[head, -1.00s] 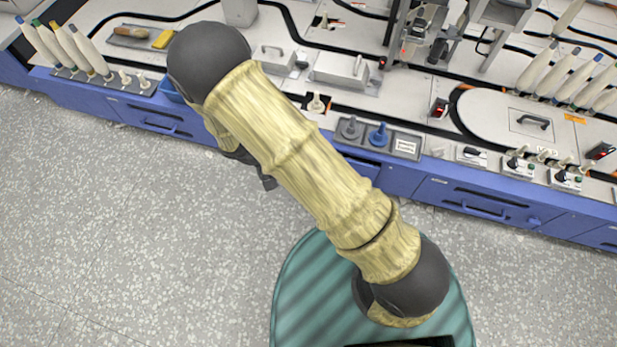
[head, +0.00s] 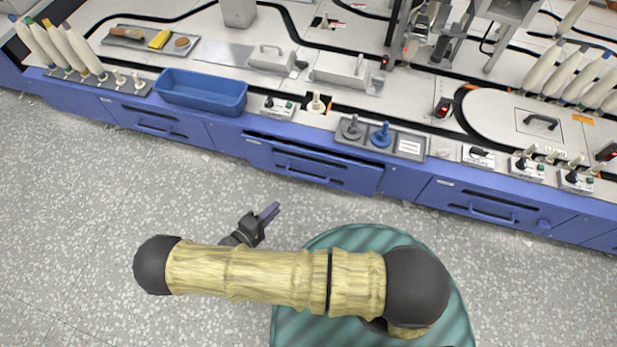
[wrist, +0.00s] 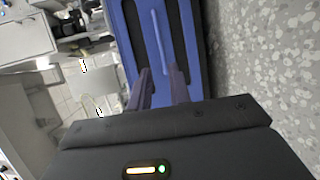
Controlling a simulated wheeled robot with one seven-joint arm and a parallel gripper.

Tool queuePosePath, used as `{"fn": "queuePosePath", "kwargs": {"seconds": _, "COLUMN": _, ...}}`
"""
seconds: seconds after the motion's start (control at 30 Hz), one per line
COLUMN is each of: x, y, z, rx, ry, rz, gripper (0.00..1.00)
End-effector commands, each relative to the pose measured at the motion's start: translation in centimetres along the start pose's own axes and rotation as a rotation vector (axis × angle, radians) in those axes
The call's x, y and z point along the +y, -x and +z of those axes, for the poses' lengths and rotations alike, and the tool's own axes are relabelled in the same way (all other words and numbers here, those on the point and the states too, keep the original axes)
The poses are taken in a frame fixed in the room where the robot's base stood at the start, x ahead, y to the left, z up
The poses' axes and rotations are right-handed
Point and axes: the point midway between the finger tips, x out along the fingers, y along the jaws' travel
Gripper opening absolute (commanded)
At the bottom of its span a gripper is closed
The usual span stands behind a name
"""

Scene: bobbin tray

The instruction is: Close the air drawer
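The drawer (head: 314,166) is the blue front with a bar handle in the middle of the bench's front face. Its front stands slightly out from the bench, with a dark gap along its top edge. I cannot read a label naming it the air drawer. My gripper (head: 270,211) is in front of it and to its lower left, apart from it and empty. In the wrist view a blue panel with a handle (wrist: 158,42) lies beyond the two fingers, which have a gap between them.
The bench top above holds a blue bin (head: 201,92), a grey tray with two knobs (head: 380,140) and several white bobbins at both ends. Another drawer (head: 490,207) is to the right and looks flush. The speckled floor in front is clear.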

Motion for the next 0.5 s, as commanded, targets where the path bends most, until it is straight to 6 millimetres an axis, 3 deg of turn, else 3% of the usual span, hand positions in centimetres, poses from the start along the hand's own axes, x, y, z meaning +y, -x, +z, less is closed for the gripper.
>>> {"fn": "queuePosePath", "kwargs": {"seconds": 0.27, "x": -0.1, "y": -1.4, "z": 0.0, "rx": -0.003, "ry": 0.001, "rz": 0.000, "gripper": 0.19}}
{"fn": "queuePosePath", "kwargs": {"seconds": 0.5, "x": -0.3, "y": -5.3, "z": 0.0, "rx": -0.005, "ry": 0.001, "rz": -0.001, "gripper": 0.19}}
